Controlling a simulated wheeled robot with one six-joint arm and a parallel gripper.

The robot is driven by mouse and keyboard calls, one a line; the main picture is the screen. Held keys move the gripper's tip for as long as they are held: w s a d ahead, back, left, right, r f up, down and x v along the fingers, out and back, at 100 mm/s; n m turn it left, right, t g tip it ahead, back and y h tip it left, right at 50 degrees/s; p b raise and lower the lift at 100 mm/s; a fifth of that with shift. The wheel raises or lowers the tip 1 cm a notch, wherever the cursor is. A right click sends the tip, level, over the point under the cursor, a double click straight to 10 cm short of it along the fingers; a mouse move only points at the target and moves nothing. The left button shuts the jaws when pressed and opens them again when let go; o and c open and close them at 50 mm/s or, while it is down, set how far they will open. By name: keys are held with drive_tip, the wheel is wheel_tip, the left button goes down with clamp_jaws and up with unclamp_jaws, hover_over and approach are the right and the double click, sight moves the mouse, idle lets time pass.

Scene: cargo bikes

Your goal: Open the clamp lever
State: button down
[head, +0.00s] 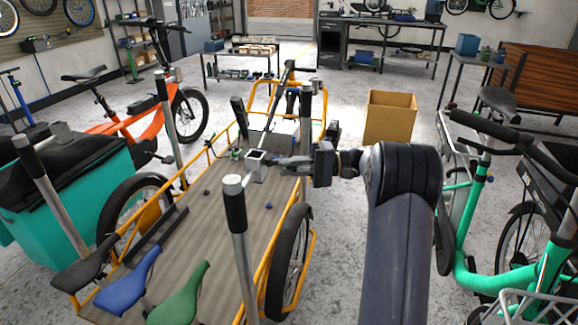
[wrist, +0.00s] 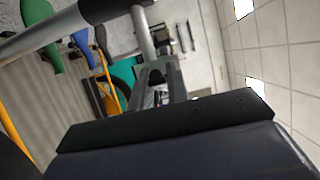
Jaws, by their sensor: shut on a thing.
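A light metal clamp block (head: 256,168) with a square opening stands above the wooden deck of the orange cargo bike, at the middle of the head view. A slanted metal bar with a dark upper part (head: 281,88) rises behind it. My gripper (head: 275,162) reaches in from the right, level with the block, and its fingers are shut on a small dark part there, which seems to be the clamp lever. In the wrist view the fingertips (wrist: 158,76) are close together around this dark piece. The lever's exact shape and angle are mostly hidden by the fingers.
Blue (head: 128,280) and green (head: 180,296) saddles lie at the deck's near end. A cardboard box (head: 389,117) and a green bike (head: 470,240) stand to the right.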

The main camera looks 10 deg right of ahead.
drive_tip(key=shift+w+n+g, duration=0.15)
drive_tip(key=shift+n+g, duration=0.15)
drive_tip(key=shift+g, duration=0.2)
drive_tip(key=shift+f, duration=0.1)
drive_tip(key=c, duration=1.4)
unclamp_jaws()
drive_tip(key=shift+o, duration=0.2)
drive_tip(key=shift+d, duration=0.1)
drive_tip(key=d+p, duration=1)
drive_tip(key=shift+s+d+r, duration=0.2)
drive_tip(key=shift+s+d, duration=0.1)
drive_tip(key=shift+s, duration=0.05)
drive_tip(key=shift+f, duration=0.1)
drive_tip(key=shift+a+f+b, duration=0.1)
drive_tip(key=shift+f+b, duration=0.1)
drive_tip(key=shift+b, duration=0.4)
